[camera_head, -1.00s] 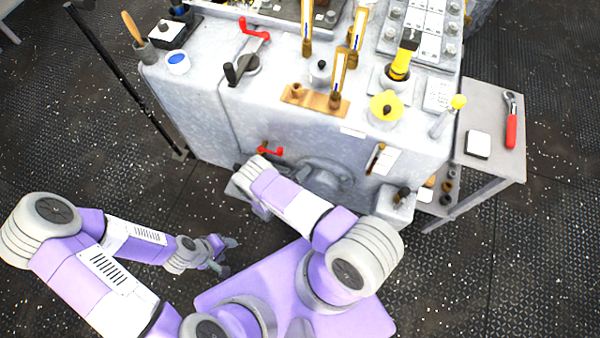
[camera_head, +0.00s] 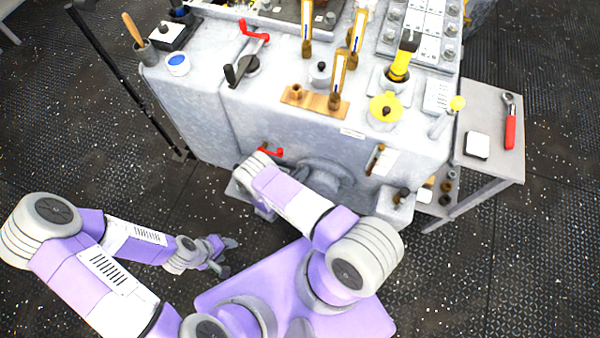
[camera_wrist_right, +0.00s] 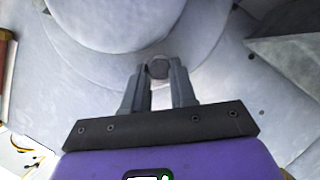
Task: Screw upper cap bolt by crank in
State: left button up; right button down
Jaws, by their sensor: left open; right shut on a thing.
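A large round grey cap (camera_head: 328,172) sits on the front face of the machine, partly hidden behind my right arm. In the right wrist view, its curved grey surface (camera_wrist_right: 125,22) fills the top. My right gripper (camera_wrist_right: 157,76) is shut on a small round dark grey piece (camera_wrist_right: 158,68) at the cap's lower rim; I cannot tell whether this is the bolt or a crank's end. In the head view my right fingers are hidden by the arm. A red crank handle (camera_head: 270,152) shows just past my right wrist. My left gripper (camera_head: 229,257) is open and empty, low over the floor.
A side table (camera_head: 485,170) at right holds a red-handled ratchet (camera_head: 511,128). A dark post (camera_head: 110,70) stands at left.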

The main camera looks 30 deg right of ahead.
jog(key=shift+s+d+m+t+y+p, duration=0.15)
jog(key=shift+m+t+y+p, duration=0.6)
jog(key=shift+m, duration=0.75)
jog(key=shift+y, duration=0.25)
jog(key=c, duration=0.9)
grip_release()
